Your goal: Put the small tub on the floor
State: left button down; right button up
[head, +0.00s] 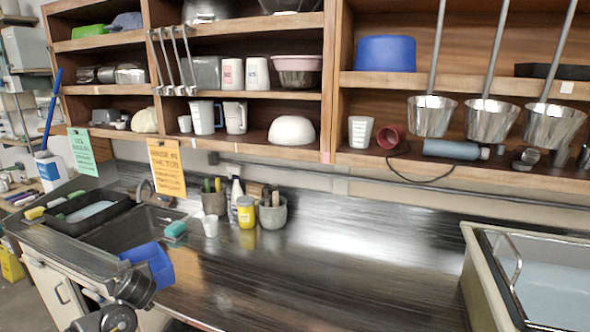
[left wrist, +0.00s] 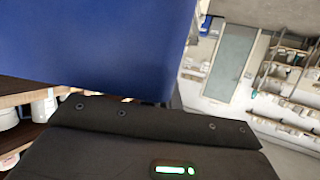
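A small blue tub (head: 152,260) is at my left gripper (head: 138,278), in the air by the counter's front edge near the sink. It looks tilted, and its lower part is partly hidden by my arm. In the left wrist view the tub's blue wall (left wrist: 100,45) fills the upper left, close against the gripper. The gripper appears shut on the tub, though its fingertips are hidden. My right gripper is not in view. A bit of grey floor (head: 30,290) shows at the lower left.
A dark counter (head: 330,270) has much clear room in the middle. A sink (head: 130,225), a yellow jar (head: 246,212) and tool pots stand to its left. A basin (head: 550,285) is at right. A larger blue tub (head: 385,53) sits on the shelf.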

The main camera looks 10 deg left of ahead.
pick_arm(q)
jog(key=w+d+r+m+t+h, duration=0.25)
jog(key=d+r, duration=0.25)
jog(key=d, duration=0.6)
jog(key=w+d+r+m+t+h, duration=0.2)
jog(key=d+r+m+h, duration=0.15)
jog(key=d, duration=0.75)
jog(key=s+d+r+m+t+h, duration=0.1)
jog(key=s+d+r+m+h, duration=0.3)
jog(key=d, duration=0.5)
jog(key=s+d+r+m+t+h, duration=0.1)
jog(key=s+d+r, duration=0.35)
jog(key=d, duration=0.55)
notch_tip(320, 180, down, 12)
jog(key=b, duration=1.3)
jog(key=shift+w+f+h, duration=0.2)
jog(key=shift+w+h, duration=0.1)
jog(key=shift+w, duration=0.1)
jog(key=f, duration=0.1)
jog(key=s+f, duration=0.1)
jog(key=f, duration=0.3)
jog(key=shift+s+a, duration=0.1)
jog(key=shift+s, duration=0.15)
